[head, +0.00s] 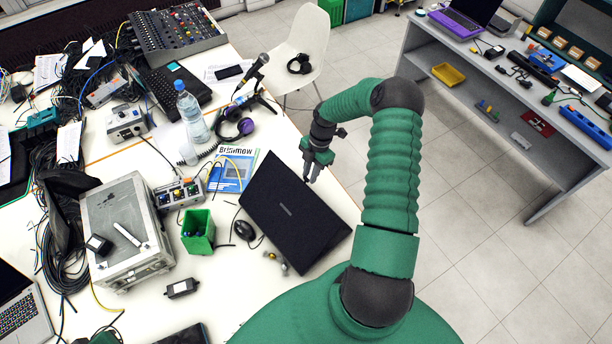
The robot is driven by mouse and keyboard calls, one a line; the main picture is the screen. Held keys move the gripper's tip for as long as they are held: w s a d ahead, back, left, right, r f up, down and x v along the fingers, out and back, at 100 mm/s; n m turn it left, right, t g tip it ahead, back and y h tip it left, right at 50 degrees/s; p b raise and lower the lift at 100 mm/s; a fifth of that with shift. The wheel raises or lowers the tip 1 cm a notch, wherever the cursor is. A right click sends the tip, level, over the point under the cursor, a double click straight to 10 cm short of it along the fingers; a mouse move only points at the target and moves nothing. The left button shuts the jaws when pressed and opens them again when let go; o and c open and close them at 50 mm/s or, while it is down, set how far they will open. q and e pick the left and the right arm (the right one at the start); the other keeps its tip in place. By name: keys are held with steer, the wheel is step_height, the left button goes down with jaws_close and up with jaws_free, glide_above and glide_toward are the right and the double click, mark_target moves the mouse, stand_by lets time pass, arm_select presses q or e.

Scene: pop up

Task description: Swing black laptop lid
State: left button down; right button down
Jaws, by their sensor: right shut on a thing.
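The black laptop (285,212) is at the right part of the white table, with the outer face of its lid and a small logo turned toward me. I cannot tell how far the lid is open; the keyboard and screen are hidden. My right gripper (310,174) comes down from above, at the lid's upper right edge, and is shut on that edge. My left gripper is not in view.
The floor right of the table is clear.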

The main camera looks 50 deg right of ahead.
steer(key=shift+w+d+f, duration=0.1)
steer(key=shift+w+d, duration=0.05)
steer(key=shift+d, duration=0.15)
steer(key=shift+f, duration=0.1)
steer(key=d+f+b, duration=0.4)
steer(key=f+b, duration=0.2)
steer(key=shift+s+d, duration=0.3)
steer(key=shift+s, duration=0.05)
steer(key=shift+f, duration=0.15)
